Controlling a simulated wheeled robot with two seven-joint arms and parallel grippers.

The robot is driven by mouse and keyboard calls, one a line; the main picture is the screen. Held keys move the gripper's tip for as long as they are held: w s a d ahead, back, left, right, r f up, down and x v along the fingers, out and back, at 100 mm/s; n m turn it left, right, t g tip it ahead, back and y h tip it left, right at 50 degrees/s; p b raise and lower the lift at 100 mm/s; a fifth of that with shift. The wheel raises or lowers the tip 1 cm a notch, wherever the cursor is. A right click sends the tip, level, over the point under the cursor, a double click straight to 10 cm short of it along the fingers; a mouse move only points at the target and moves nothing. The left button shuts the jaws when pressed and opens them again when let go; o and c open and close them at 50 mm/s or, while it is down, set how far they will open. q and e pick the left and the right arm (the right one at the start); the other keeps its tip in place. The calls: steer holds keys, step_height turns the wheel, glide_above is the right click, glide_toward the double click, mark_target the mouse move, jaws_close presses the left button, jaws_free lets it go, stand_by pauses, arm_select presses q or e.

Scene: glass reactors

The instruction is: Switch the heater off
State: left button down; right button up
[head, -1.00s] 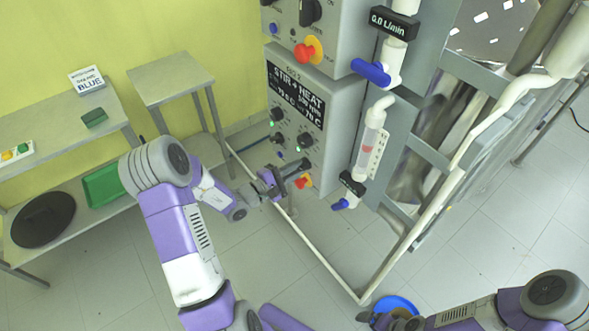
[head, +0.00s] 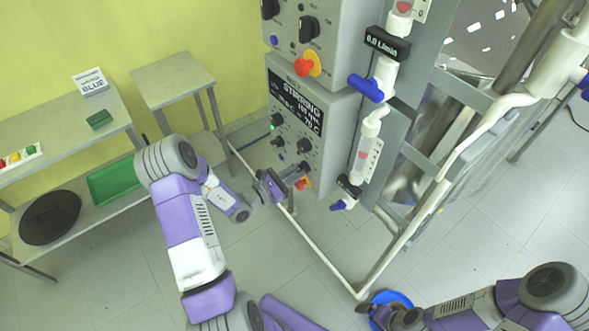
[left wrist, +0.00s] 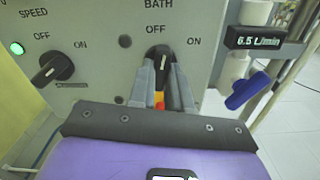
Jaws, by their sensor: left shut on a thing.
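The heater knob (left wrist: 158,58) is a black rotary knob under a "BATH" label in the left wrist view. Its grip stands about upright, towards OFF; ON is to its right. My left gripper (left wrist: 160,82) is shut on this knob, one finger on each side. In the head view my left gripper (head: 300,170) reaches the lower grey control box (head: 325,130), at the knob (head: 304,146). The box's display (head: 297,101) reads "STIRRING", with a line ending in 70 C. My right gripper (head: 372,312) is low at the bottom, by a blue round thing; its jaws are unclear.
A speed knob (left wrist: 55,70) with a lit green lamp (left wrist: 17,48) is left of the heater knob. A red stop button (head: 303,183) sits below. Blue-handled valves (head: 367,88) and white pipes stand to the right. Shelves (head: 60,130) are at the left.

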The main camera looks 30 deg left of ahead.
arm_select(q)
steer(key=shift+n+p, duration=0.6)
steer(key=shift+n, duration=0.5)
steer(key=c, duration=1.1)
jaws_free()
steer(key=shift+o, duration=0.2)
steer(key=v, duration=0.7)
steer(key=shift+s+p, duration=0.3)
steer(key=shift+s, duration=0.05)
